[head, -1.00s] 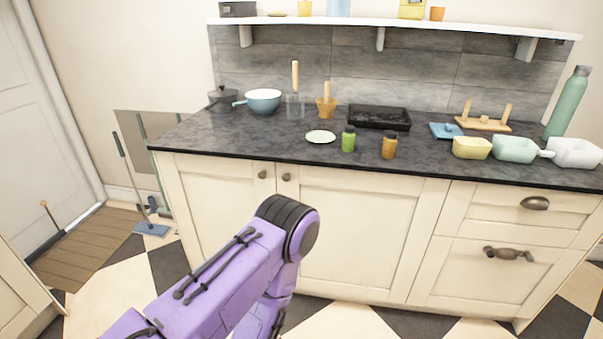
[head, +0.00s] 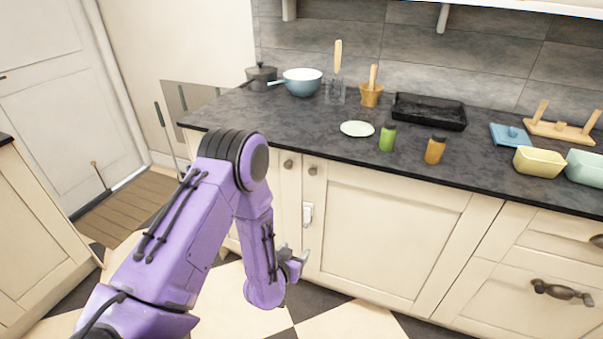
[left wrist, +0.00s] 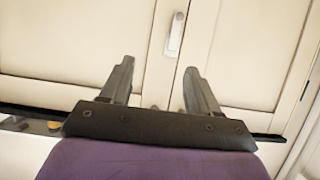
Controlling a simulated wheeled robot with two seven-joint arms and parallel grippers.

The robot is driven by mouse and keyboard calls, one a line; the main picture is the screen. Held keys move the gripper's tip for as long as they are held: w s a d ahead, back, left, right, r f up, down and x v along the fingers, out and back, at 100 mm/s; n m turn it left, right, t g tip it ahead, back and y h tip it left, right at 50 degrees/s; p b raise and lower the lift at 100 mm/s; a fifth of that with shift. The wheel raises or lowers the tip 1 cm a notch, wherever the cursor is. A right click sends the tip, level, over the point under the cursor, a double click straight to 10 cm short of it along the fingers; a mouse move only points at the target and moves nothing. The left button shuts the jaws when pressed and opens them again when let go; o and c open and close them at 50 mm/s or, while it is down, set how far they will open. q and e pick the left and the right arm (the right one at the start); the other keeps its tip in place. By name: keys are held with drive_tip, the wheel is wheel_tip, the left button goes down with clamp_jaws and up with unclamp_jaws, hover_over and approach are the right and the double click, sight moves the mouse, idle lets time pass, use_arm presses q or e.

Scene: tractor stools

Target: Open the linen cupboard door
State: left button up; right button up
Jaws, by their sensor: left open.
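The cream cupboard doors under the dark worktop meet at a narrow gap; the wide right door (head: 385,235) looks closed. Which one is the linen cupboard is not marked. A small white fitting (head: 308,214) sits on the right door near its left edge, below the round knobs (head: 313,170). The doors (left wrist: 85,40) and white fitting (left wrist: 175,35) also show in the left wrist view. My left gripper (head: 299,262) is open and empty, low in front of the doors, below the fitting. Its two spread fingers (left wrist: 158,70) point toward the doors. My right gripper is not in view.
The worktop (head: 300,130) overhangs the doors and carries a blue pan (head: 303,82), a pale plate (head: 357,129), a green jar (head: 387,137) and an orange jar (head: 435,150). Drawers (head: 560,255) are at right, another cabinet (head: 35,225) at left. Checkered floor (head: 345,320) lies below.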

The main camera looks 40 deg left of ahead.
sight(312, 173)
use_arm(q)
drive_tip(key=w+a+r+m+t+y, duration=0.15)
drive_tip(key=w+a+r+t, duration=0.35)
drive_tip(key=w+r, duration=0.6)
drive_tip(key=shift+m+h, duration=0.25)
drive_tip(key=shift+m, duration=0.1)
drive_tip(key=x, duration=0.3)
drive_tip(key=r+p+x, duration=0.1)
drive_tip(key=x, duration=0.2)
drive_tip(key=r+x, duration=0.1)
drive_tip(key=x, duration=0.2)
drive_tip(key=shift+s+a, duration=0.1)
drive_tip(key=shift+a, duration=0.25)
clamp_jaws()
drive_tip(key=shift+s, duration=0.1)
